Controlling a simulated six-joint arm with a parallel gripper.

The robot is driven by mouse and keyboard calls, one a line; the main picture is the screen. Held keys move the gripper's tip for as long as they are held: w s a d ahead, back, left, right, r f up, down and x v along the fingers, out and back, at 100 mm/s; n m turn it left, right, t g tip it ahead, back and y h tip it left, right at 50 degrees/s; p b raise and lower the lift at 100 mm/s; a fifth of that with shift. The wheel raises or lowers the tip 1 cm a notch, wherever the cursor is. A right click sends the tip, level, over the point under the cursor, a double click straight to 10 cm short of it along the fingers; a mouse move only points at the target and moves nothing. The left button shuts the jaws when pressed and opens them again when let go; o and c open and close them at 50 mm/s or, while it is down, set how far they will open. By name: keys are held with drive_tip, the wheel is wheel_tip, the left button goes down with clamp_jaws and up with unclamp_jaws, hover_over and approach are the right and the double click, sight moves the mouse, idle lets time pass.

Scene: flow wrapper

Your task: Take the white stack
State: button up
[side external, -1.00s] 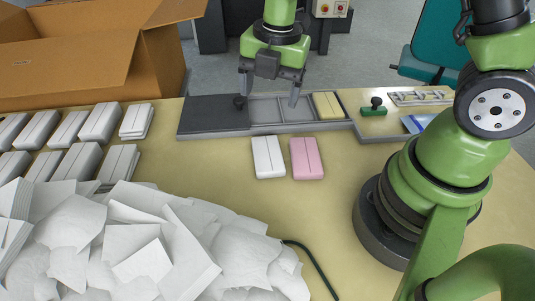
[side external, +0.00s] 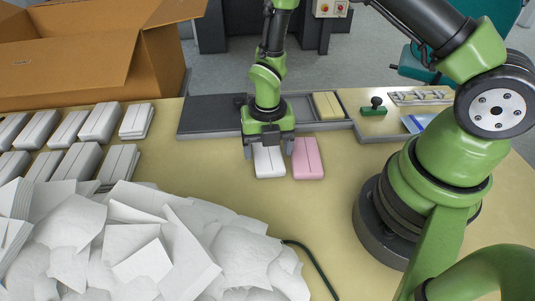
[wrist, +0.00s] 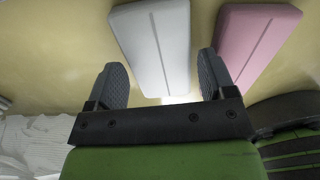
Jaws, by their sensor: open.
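The white stack (side external: 268,162) lies on the table in front of the tray, just left of the pink stack (side external: 307,158). My gripper (side external: 268,150) is above the far end of the white stack, pointing down, with its fingers apart on either side of it. In the wrist view the white stack (wrist: 158,45) extends ahead between the lines of the two fingers, and my gripper (wrist: 163,80) holds nothing. The pink stack (wrist: 255,40) is close to the right finger there. I cannot tell how far the fingertips are above the table.
A grey tray (side external: 210,116) with a yellow stack (side external: 328,105) in its right end is behind. Rows of wrapped white packs (side external: 98,122) lie at left, a heap of white sheets (side external: 150,245) in front, a cardboard box (side external: 95,60) behind.

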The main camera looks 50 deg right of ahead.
drive_tip(key=shift+f, duration=0.55)
drive_tip(key=c, duration=0.7)
drive_tip(key=shift+r, duration=0.15)
